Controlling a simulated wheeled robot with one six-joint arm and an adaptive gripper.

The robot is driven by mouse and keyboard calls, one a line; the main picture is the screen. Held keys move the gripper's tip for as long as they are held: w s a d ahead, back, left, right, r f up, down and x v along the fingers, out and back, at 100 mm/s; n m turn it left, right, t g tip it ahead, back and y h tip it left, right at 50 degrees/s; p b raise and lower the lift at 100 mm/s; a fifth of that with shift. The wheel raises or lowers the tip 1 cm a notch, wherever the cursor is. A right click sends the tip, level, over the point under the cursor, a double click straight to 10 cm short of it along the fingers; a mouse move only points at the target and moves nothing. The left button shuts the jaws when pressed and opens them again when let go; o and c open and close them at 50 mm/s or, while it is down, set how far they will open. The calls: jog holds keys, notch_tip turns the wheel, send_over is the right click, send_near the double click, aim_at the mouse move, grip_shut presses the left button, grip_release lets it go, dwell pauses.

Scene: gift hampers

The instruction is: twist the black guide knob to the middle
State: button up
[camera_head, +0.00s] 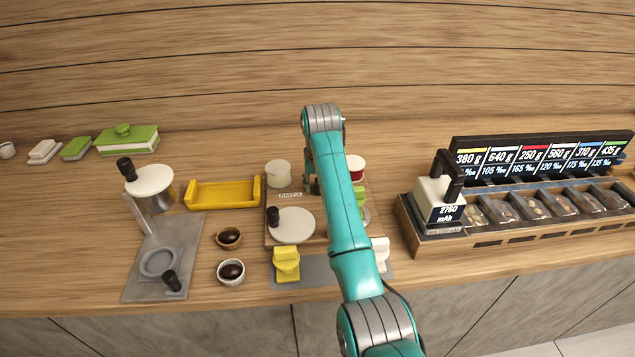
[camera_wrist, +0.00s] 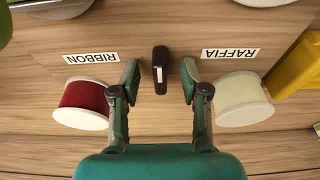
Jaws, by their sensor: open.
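The black guide knob (camera_wrist: 160,62) is in the wrist view, between the RIBBON label (camera_wrist: 91,58) and the RAFFIA label (camera_wrist: 230,53). It is a narrow bar with a white stripe, lying nearly straight up and down in that picture. My gripper (camera_wrist: 160,72) is open, with one finger on each side of the knob. A gap shows between the knob and each finger. A red ribbon spool (camera_wrist: 83,104) and a cream raffia spool (camera_wrist: 243,100) flank the fingers. In the head view my arm hides the knob and most of the gripper.
In the head view, a yellow tray (camera_head: 222,205) and a grey press stand (camera_head: 192,245) are to the left. A white disc (camera_head: 292,226) with a black handle is near the station's front. A row of bins (camera_head: 535,235) stands right. Two small bowls sit front left.

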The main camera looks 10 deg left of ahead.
jog(key=shift+r, duration=0.1)
jog(key=shift+v, duration=3.4)
jog(key=shift+s, duration=0.1)
